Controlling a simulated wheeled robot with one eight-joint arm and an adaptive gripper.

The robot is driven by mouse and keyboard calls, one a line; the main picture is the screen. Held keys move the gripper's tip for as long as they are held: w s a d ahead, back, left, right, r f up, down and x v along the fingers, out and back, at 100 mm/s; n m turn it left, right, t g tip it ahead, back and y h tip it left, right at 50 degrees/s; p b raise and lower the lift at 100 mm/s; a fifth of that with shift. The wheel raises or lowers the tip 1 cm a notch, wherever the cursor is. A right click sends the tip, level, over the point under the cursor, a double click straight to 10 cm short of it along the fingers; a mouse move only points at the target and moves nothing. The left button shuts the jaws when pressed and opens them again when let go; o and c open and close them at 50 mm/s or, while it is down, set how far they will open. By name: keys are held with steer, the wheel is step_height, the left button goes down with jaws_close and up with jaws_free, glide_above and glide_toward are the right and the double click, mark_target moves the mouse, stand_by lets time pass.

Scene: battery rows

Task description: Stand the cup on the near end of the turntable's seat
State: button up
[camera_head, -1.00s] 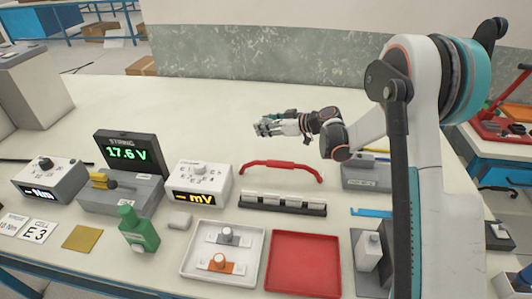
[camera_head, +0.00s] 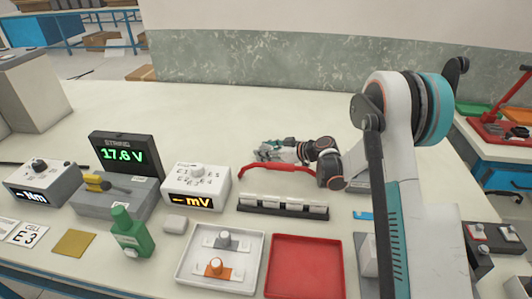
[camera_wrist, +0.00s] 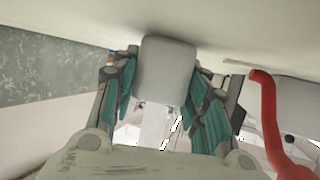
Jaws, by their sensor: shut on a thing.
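My gripper (camera_head: 272,152) is low over the back of the bench, just behind the red arched handle (camera_head: 290,169). In the wrist view its teal fingers (camera_wrist: 165,100) are on either side of a pale grey, rounded block (camera_wrist: 168,70) and shut on it. I cannot tell whether this block is the cup. In the head view the held block is too small to make out. I see nothing that is clearly a turntable or its seat. The red handle also shows at the right in the wrist view (camera_wrist: 268,105).
In front are a dark rack of pale blocks (camera_head: 284,206), a white tray (camera_head: 184,270) with grey and orange knobbed pieces, and a red tray (camera_head: 306,265). Meters (camera_head: 196,187) and a green bottle-like item (camera_head: 133,237) stand left.

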steer(key=o, duration=0.9)
steer(key=shift+f, duration=0.1)
steer(key=shift+c, duration=0.2)
